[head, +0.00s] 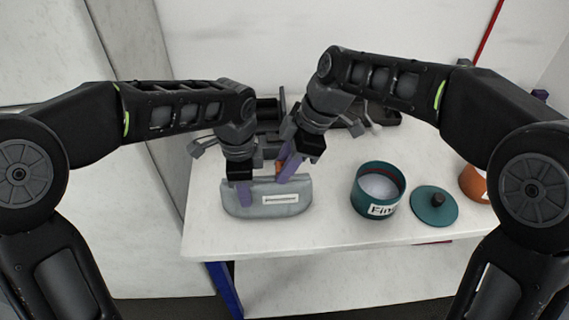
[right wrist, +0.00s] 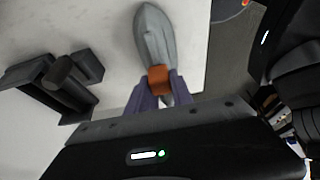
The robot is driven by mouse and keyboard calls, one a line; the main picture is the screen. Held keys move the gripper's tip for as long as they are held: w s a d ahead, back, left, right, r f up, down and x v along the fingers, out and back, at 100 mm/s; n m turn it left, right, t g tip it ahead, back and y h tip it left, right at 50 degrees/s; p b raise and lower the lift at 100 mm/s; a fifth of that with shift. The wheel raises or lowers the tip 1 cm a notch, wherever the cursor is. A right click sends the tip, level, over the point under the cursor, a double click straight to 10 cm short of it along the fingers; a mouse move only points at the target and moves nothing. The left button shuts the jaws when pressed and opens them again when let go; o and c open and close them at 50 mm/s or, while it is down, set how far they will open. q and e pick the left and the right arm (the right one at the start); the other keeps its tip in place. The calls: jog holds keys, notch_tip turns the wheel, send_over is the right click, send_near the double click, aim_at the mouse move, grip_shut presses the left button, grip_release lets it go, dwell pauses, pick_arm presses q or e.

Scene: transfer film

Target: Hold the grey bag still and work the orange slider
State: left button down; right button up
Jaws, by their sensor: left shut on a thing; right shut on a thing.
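The grey bag (head: 240,207) stands on the white table in the head view, with a pale label on its front. My left gripper (head: 243,192) is shut on the bag's top edge near its left end. The orange slider (head: 280,170) is at the bag's top, right of its middle, partly hidden by my right gripper (head: 285,172). In the right wrist view the orange slider (right wrist: 158,80) sits between the purple fingers of my right gripper (right wrist: 158,92), which is shut on it. The grey bag (right wrist: 152,35) stretches away beyond the slider there.
A teal pot (head: 360,190) with a label stands right of the bag, its teal lid (head: 435,206) lying beside it. An orange container (head: 474,184) is at the far right. Dark trays (head: 375,113) lie behind my grippers. The front left table top (head: 205,235) is clear.

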aim_at(264, 177)
grip_shut()
dwell(0.7)
jog(key=shift+s+a, duration=0.15)
jog(key=shift+a, duration=1.4)
jog(key=o, duration=0.9)
grip_release()
jog(key=shift+d, duration=0.1)
jog(key=v, duration=1.2)
